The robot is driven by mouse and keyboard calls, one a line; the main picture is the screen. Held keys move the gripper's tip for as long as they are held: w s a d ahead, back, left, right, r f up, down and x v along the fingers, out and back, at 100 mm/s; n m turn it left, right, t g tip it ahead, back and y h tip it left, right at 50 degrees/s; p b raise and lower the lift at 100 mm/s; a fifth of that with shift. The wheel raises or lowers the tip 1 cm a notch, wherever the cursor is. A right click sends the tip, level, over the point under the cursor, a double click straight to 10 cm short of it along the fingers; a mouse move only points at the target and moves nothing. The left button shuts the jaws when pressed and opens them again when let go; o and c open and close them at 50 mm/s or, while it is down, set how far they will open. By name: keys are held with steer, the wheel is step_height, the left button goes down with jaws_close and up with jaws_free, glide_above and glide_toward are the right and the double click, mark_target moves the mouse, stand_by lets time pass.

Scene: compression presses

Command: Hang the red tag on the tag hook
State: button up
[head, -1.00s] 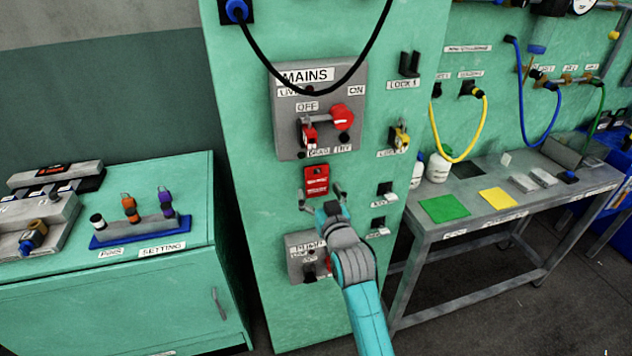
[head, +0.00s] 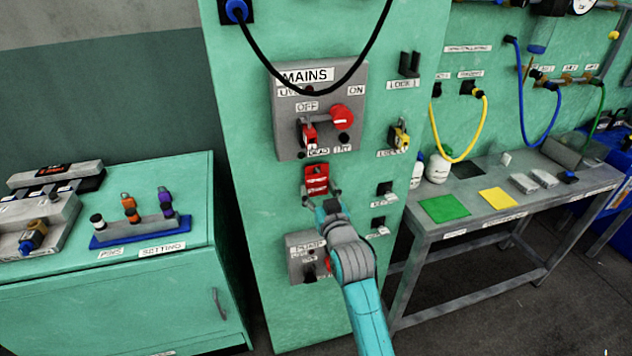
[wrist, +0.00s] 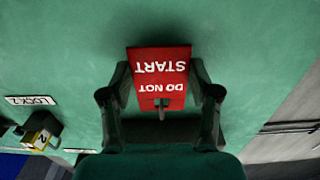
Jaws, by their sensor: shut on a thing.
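The red tag (head: 317,178) is upright against the green panel below the MAINS box. In the wrist view the tag (wrist: 160,75) reads DO NOT START upside down. My gripper (head: 322,197) is at the tag's lower part in the head view. In the wrist view my gripper's fingers (wrist: 160,88) are at the tag's two side edges, shut on it. A small grey peg (wrist: 162,108) shows at the tag's end nearest my gripper in the wrist view; I cannot tell whether it is the tag hook or whether it passes through the tag.
The MAINS box (head: 290,100) with a red knob (head: 342,116) is above the tag. A grey box (head: 300,262) is below, close to my gripper. LOCK 2 (wrist: 32,100) holds a yellow padlock (wrist: 40,130). A bench (head: 470,228) stands right, a green cabinet (head: 110,290) left.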

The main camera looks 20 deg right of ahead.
steer(key=shift+r, duration=0.5)
steer(key=shift+s, duration=2.55)
steer(key=shift+s, duration=2.5)
steer(key=shift+w, duration=0.1)
